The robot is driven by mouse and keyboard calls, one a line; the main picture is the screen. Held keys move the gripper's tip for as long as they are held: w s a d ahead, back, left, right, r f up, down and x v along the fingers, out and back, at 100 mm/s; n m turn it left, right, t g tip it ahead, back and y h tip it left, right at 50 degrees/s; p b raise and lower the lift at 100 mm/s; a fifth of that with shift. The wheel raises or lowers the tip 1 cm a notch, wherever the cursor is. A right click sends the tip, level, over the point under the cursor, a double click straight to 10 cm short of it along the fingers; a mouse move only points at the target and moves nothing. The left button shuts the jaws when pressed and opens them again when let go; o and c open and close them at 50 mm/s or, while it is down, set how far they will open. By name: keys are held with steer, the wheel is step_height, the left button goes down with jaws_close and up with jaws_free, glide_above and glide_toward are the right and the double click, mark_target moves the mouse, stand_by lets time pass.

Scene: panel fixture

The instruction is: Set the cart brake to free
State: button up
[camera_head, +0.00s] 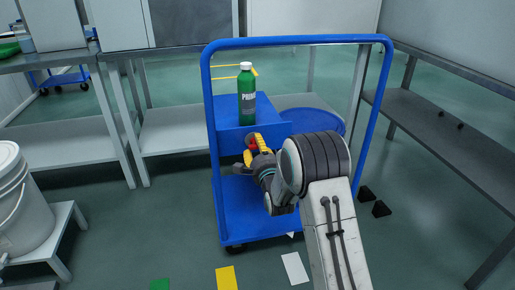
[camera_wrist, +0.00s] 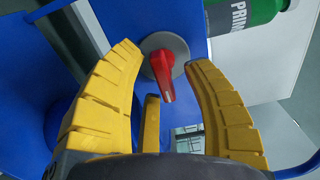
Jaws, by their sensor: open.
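The blue cart (camera_head: 228,205) stands ahead of me, its tall handle frame towards the back. The brake is a red lever (camera_wrist: 165,75) on a round grey disc (camera_wrist: 180,46), mounted on a blue panel of the cart. In the wrist view the lever points down and slightly right from the disc; no position marks are readable. A small red part of it shows in the head view (camera_head: 252,143). My gripper (camera_wrist: 160,58) is open, its yellow fingers on either side of the lever, with no clear contact. It also shows in the head view (camera_head: 257,147), partly hiding the brake.
A green bottle (camera_head: 247,98) with a white cap stands on the cart just above the brake. A round blue lid or drum (camera_head: 318,112) is behind my arm. Grey shelves (camera_head: 440,120) stand at right, metal tables (camera_head: 60,146) at left, a white bucket (camera_head: 18,200) at front left.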

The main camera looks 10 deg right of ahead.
steer(key=shift+s, duration=0.15)
steer(key=s, duration=1.1)
steer(key=shift+s, duration=0.35)
steer(key=s+r+n+g+p, duration=0.3)
steer(key=s+r+n+p, duration=0.1)
steer(key=r+p, duration=0.7)
steer(key=s+r+n+g+p, duration=0.4)
steer(key=r+p, duration=0.6)
steer(key=r, duration=0.1)
steer(key=s+r+n+g+p, duration=0.7)
steer(key=s+r+n+p, duration=0.3)
steer(key=s+r+p, duration=1.1)
steer(key=s, duration=0.4)
steer(key=shift+a+r+g, duration=0.2)
steer(key=shift+r+g, duration=0.1)
steer(key=shift+r, duration=0.05)
